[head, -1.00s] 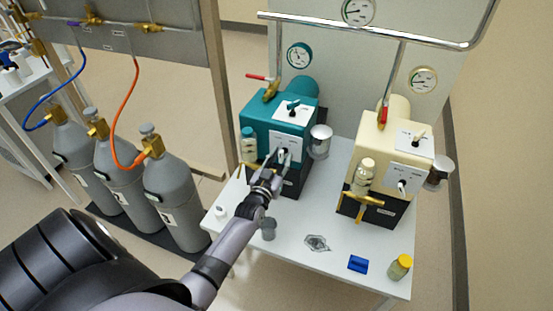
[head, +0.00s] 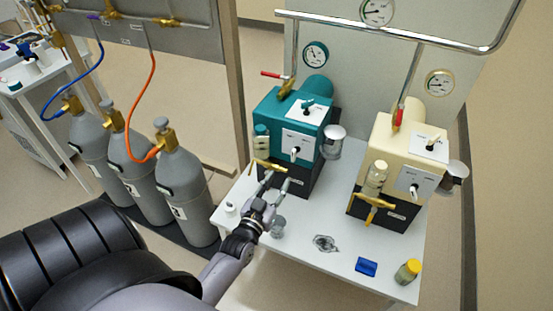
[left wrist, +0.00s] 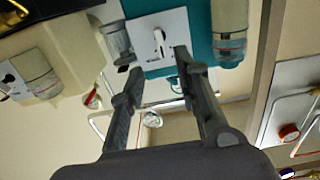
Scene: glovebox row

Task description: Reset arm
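My left gripper (head: 277,184) is open and empty. It is in front of the teal pump unit (head: 276,111), below and apart from the white-handled switch (head: 294,152) on its front panel. In the left wrist view my left gripper (left wrist: 159,66) shows two spread fingers with nothing between them. The switch (left wrist: 159,40) lies just beyond them, and the teal unit (left wrist: 199,40) is behind. My right gripper is not in view.
A cream pump unit (head: 389,141) stands to the right on the white table (head: 318,212). A blue block (head: 366,267), a yellow-capped jar (head: 408,271) and a small grey cup (head: 278,228) are near the front edge. Grey gas cylinders (head: 181,187) stand at left.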

